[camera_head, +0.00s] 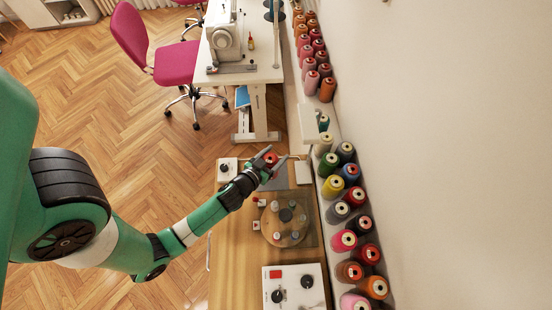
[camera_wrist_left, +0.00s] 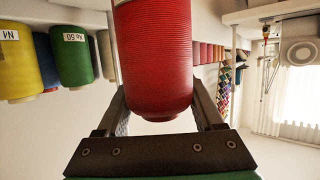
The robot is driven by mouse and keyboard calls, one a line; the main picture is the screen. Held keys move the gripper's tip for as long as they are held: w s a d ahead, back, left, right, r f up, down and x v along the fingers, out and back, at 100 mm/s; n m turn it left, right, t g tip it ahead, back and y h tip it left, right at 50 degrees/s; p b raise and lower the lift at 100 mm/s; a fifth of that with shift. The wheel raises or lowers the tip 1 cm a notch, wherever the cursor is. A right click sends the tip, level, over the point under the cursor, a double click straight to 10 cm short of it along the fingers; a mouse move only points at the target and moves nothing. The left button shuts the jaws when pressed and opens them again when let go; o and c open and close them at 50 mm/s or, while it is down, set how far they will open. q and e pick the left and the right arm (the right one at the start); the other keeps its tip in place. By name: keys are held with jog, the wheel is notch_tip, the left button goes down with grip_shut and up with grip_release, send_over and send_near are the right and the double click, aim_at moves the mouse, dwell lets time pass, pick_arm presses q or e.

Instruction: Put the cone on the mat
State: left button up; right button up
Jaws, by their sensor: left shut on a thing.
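The red thread cone (camera_wrist_left: 153,60) is between the two fingers of my left gripper (camera_wrist_left: 160,112) in the left wrist view. In the head view my left gripper (camera_head: 274,165) is shut on the cone (camera_head: 270,158) above the far part of the wooden worktable (camera_head: 232,272). A dark grey flat patch (camera_head: 278,183), which looks like the mat, lies just below the gripper in the picture and is partly hidden by it. I cannot tell the cone's height above the table. My right gripper is not in view.
A round wooden board (camera_head: 270,232) with grey discs lies nearer on the table. A white control box (camera_head: 292,270) stands at the front and a small one (camera_head: 227,165) at the far left. Several thread cones (camera_head: 343,240) line the shelf on the right.

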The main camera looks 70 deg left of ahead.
pick_arm(q)
jog(key=shift+w+a+f, duration=0.2)
jog(key=shift+f, duration=0.1)
jog(key=f+b, duration=0.1)
jog(key=f, duration=0.1)
jog(key=f+b, duration=0.1)
jog(key=shift+w+a+f, duration=0.2)
jog(key=shift+f, duration=0.15)
jog(key=shift+s, duration=0.1)
jog(key=o, duration=1.5)
jog(key=shift+d+r, duration=0.1)
